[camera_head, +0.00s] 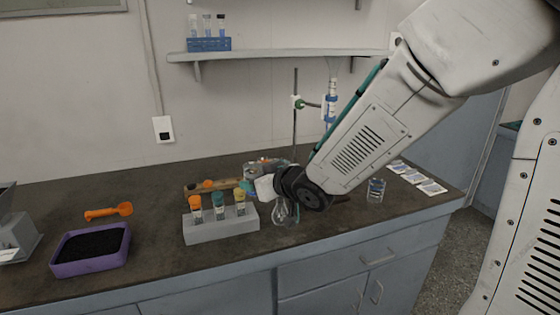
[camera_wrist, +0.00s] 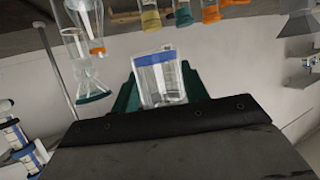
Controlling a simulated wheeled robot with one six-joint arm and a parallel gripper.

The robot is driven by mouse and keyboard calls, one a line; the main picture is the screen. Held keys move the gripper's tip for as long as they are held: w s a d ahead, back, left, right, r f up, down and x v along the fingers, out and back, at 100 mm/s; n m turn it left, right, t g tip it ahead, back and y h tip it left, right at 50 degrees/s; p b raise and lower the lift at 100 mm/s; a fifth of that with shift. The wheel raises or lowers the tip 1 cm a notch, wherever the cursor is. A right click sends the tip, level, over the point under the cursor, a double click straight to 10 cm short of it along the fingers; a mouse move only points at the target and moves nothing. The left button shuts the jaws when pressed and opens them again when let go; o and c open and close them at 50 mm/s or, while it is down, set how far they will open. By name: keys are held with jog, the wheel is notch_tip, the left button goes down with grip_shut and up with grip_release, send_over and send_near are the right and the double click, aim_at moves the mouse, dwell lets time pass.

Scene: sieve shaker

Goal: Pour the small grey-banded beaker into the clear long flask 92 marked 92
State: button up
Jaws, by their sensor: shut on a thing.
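My gripper (camera_wrist: 162,92) is shut on a small clear beaker (camera_wrist: 160,78), with its green fingers on either side. The beaker's band looks blue rather than grey in the wrist view. In the head view my gripper (camera_head: 258,184) is above the bench behind the vial rack, and the beaker cannot be made out clearly. A clear round-bodied flask (camera_head: 281,214) stands just below and right of the gripper, partly hidden by the arm. Clear glassware (camera_wrist: 88,70) also shows at the left of the wrist view. I cannot read a 92 on any of it.
A grey rack (camera_head: 222,226) with orange, teal and yellow-capped vials stands left of the flask. A retort stand (camera_head: 295,110) rises behind it. A blue-marked glass (camera_head: 376,189) is at right. A purple tray (camera_head: 88,266) and orange scoop (camera_head: 108,212) are at left.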

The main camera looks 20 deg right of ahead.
jog(key=shift+w+d+r+m+y, duration=0.15)
jog(key=shift+d+m+y, duration=0.05)
jog(key=shift+d+m, duration=0.2)
jog(key=shift+w+d+r+m+y, duration=0.15)
jog(key=shift+d+m+y, duration=0.1)
jog(key=shift+m, duration=0.15)
jog(key=w+d+r+m+g+y, duration=0.2)
jog(key=d+r+m+y, duration=0.1)
jog(key=r+m, duration=0.1)
jog(key=shift+r, duration=0.85)
jog(key=shift+f+m+y, duration=0.4)
jog(key=shift+m+y, duration=0.05)
jog(key=shift+m, duration=0.35)
dwell(0.3)
jog(key=shift+d+r+m+g+y+p, duration=0.15)
jog(key=shift+r+m+y, duration=0.25)
jog(key=shift+m, duration=0.2)
jog(key=shift+r+m+g+y+p, duration=0.15)
jog(key=shift+r+m+y, duration=0.2)
jog(key=shift+m, duration=0.25)
dwell(1.0)
jog(key=shift+w+d+f+m+y, duration=0.15)
jog(key=shift+d+f+m+y, duration=0.05)
jog(key=shift+f+m+y, duration=0.45)
dwell(2.0)
